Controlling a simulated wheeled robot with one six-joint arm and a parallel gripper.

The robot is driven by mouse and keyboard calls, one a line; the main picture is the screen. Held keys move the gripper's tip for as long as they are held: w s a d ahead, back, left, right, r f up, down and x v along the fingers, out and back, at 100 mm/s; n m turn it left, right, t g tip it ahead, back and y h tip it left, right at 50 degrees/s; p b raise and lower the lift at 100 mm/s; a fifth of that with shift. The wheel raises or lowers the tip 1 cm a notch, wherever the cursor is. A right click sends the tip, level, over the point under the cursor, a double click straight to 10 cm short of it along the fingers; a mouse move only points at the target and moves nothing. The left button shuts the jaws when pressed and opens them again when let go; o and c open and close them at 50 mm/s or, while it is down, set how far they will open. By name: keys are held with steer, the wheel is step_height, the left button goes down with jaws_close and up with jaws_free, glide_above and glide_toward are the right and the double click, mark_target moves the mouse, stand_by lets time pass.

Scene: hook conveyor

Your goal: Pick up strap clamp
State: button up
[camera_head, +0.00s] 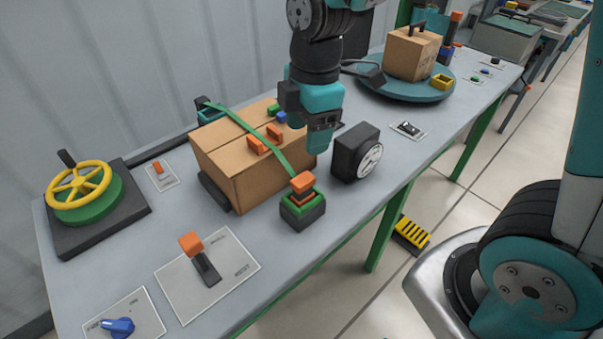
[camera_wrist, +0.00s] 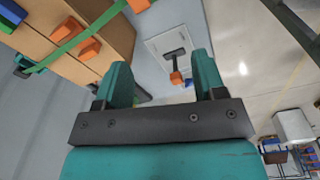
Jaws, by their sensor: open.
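A green strap (camera_head: 250,135) runs over a cardboard box (camera_head: 262,178) on the bench. Its front end carries an orange piece (camera_head: 302,182) at a dark block with a green top (camera_head: 303,212); this looks like the strap clamp, though I cannot be certain. The strap also shows in the wrist view (camera_wrist: 90,32), with the orange end piece (camera_wrist: 138,5) cut by the top edge. My gripper (camera_head: 322,140) is open beside the box's right side, behind and above the orange end piece. In the wrist view my gripper's fingers (camera_wrist: 162,62) are apart with nothing between them.
Orange clips (camera_head: 265,140) sit on the box. A dark dial gauge (camera_head: 357,153) stands close right of my gripper. An orange-handled lever (camera_head: 205,262) and a yellow handwheel (camera_head: 78,186) are to the left. A round turntable (camera_head: 408,88) with another box is at the back.

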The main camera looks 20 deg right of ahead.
steer(key=w+d+n+p, duration=0.1)
steer(key=w+n, duration=0.2)
steer(key=h+p, duration=0.1)
steer(key=p, duration=0.2)
glide_toward(303, 179)
step_height(303, 179, down, 6)
steer(key=shift+s+d+f, duration=0.1)
steer(key=shift+s+f, duration=0.05)
steer(key=shift+f, duration=0.05)
steer(key=shift+w+f+p, duration=0.1)
steer(key=shift+f+p, duration=0.4)
steer(key=shift+f, duration=0.9)
steer(key=shift+w+f+p, duration=0.15)
steer(key=shift+f+p, duration=0.35)
steer(key=shift+f, duration=0.9)
steer(key=shift+c, duration=0.2)
steer(key=c, duration=1)
